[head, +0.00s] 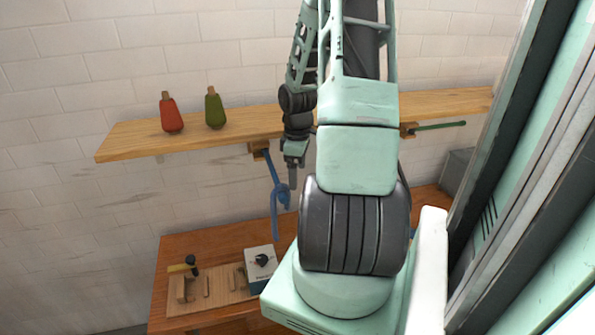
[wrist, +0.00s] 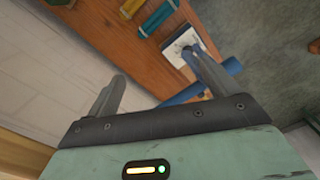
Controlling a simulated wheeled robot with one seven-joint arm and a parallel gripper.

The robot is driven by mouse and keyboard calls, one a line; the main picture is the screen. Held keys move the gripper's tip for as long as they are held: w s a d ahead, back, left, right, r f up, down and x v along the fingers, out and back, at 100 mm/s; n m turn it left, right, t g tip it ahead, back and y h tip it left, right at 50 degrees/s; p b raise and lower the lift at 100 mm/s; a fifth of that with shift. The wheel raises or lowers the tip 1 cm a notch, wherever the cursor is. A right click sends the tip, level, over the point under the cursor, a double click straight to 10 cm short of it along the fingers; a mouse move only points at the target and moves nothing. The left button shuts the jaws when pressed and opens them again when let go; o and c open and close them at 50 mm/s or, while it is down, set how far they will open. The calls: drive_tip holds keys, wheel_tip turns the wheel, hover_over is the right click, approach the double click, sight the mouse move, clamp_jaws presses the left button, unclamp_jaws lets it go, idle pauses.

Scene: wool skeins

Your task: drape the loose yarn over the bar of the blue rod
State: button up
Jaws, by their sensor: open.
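The blue rod (head: 268,164) slopes down and outward from a wooden mount under the shelf in the head view. A blue yarn (head: 274,226) hangs at its lower end, with a loop at the top and a strand hanging down. Whether the loop goes over the bar is unclear. My gripper (head: 292,176) points down close beside the rod and loop. In the wrist view my gripper (wrist: 154,66) has its fingers wide apart, with no yarn seen gripped between them. A blue length (wrist: 186,95) passes behind the right finger; I cannot tell if it is rod or yarn.
The wooden shelf (head: 140,141) carries a red cone (head: 171,115) and a green cone (head: 214,110). A green rod (head: 440,126) sticks out at the right. Below, a workbench (head: 190,245) holds a wooden board, a yellow-handled tool (head: 182,267) and a white box (head: 258,256).

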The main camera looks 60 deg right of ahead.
drive_tip(key=shift+r, duration=2.7)
wheel_tip(320, 180, up, 18)
drive_tip(key=b, duration=0.4)
drive_tip(key=shift+f+b, duration=0.25)
drive_tip(key=shift+b, duration=0.15)
drive_tip(key=shift+f, duration=0.1)
